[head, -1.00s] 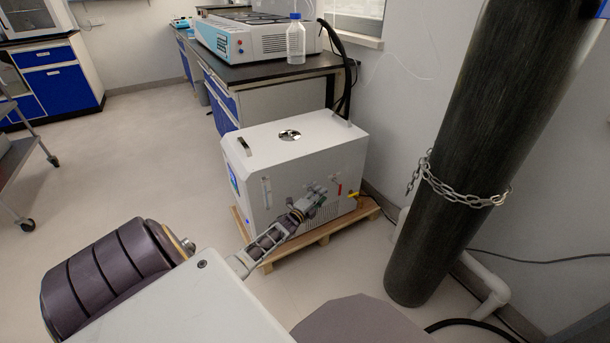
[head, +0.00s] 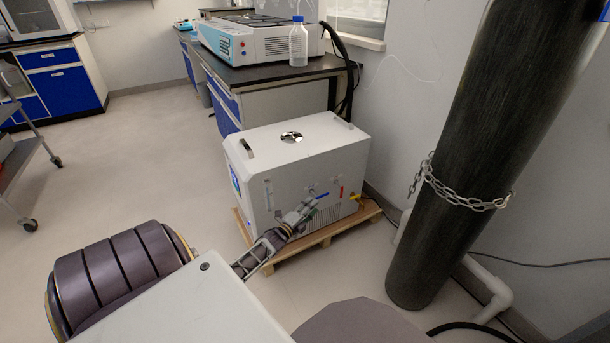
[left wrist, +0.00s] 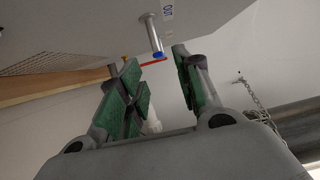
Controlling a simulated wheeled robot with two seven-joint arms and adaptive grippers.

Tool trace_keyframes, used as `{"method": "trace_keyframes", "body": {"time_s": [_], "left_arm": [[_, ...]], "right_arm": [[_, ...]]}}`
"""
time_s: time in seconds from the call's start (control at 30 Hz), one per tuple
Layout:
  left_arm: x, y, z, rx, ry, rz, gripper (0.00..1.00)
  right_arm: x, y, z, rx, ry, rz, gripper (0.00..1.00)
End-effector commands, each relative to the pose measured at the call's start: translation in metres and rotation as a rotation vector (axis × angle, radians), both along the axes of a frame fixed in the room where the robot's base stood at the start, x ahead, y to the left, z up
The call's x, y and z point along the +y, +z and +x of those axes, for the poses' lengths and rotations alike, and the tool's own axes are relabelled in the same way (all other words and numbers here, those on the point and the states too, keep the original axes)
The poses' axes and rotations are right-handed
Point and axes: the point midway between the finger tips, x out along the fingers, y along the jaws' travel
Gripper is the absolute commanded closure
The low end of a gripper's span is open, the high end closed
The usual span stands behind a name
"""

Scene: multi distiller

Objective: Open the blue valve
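The blue valve (head: 322,196) shows as a small blue bar on the side of the white box, just beyond my left gripper (head: 308,207). In the left wrist view the blue piece (left wrist: 160,55) sits at the end of a metal pipe stub. My left gripper (left wrist: 158,72) is open there, its green-padded fingers apart, with the blue piece near the gap between the fingertips. I cannot tell whether a finger touches it. A red valve handle (head: 341,191) is to the right of the blue one. My right gripper is not in view.
The white box (head: 290,150) stands on a wooden pallet (head: 322,237) against the wall. A dark gas cylinder (head: 450,150) with a chain (head: 465,200) stands to its right. A bench (head: 265,72) is behind. The floor at left is open.

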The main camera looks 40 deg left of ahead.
Motion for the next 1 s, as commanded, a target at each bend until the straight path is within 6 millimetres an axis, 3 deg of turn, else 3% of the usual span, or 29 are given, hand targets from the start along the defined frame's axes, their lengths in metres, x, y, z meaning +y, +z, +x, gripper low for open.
{"method": "trace_keyframes", "body": {"time_s": [0.4, 1.0], "left_arm": [[-0.003, -0.001, -0.030, 0.001, 0.000, 0.000, 0.66], [-0.004, -0.001, -0.033, 0.000, 0.000, 0.000, 0.66]], "right_arm": [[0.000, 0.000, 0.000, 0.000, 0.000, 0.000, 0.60], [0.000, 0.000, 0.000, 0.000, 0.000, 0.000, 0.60]]}}
